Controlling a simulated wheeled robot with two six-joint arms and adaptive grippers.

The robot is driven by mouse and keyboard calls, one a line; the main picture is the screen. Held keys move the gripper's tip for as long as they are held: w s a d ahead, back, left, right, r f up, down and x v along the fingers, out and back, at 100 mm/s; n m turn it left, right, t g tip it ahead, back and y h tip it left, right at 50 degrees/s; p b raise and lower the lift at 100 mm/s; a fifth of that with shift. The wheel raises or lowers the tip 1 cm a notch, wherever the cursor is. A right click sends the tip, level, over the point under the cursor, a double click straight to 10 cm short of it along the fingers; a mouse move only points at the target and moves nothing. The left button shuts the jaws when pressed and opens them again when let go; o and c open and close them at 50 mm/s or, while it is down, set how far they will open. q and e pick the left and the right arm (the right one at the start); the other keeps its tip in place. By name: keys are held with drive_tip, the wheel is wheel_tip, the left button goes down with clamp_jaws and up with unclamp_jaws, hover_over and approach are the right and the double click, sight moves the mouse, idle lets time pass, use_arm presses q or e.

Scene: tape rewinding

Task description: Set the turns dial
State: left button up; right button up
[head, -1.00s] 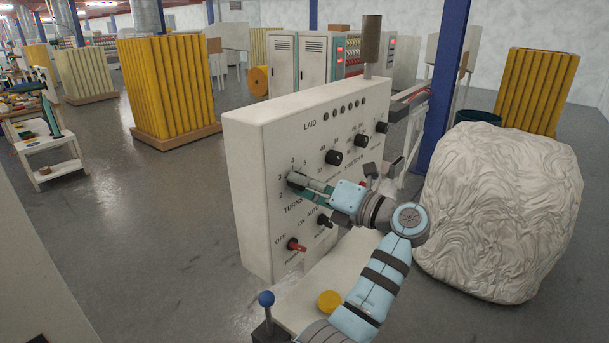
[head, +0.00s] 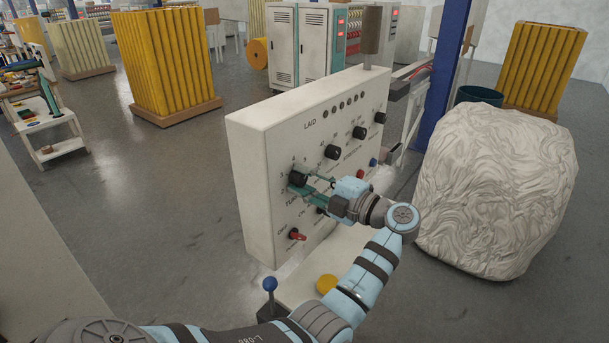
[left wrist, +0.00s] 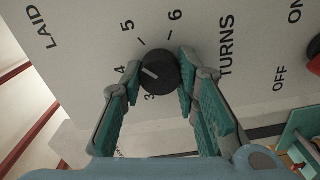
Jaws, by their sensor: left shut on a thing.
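The turns dial (head: 298,179) is a round black knob with a white mark on the lower left of the white control panel (head: 252,150). My left gripper (head: 303,184) reaches it from the right, with its green-padded fingers around it. In the left wrist view the dial (left wrist: 158,71) sits between the two fingertips (left wrist: 156,76), and the gripper is shut on it. Numbers 3 to 6 show around the dial beside the word TURNS. My right gripper is not in view.
More black knobs (head: 332,152) are to the upper right on the panel. A red-tipped switch (head: 296,235) is below the dial. A yellow disc (head: 327,284) and a blue-topped lever (head: 269,284) are in front. A large white wrapped bundle (head: 495,190) stands to the right.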

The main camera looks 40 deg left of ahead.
use_arm(q)
drive_tip(key=shift+m, duration=1.2)
drive_tip(key=o, duration=1.1)
drive_tip(key=shift+o, duration=0.2)
drive_tip(key=d, duration=0.7)
drive_tip(key=shift+w+d, duration=0.15)
drive_tip(key=shift+d, duration=0.2)
drive_tip(key=shift+a, duration=0.15)
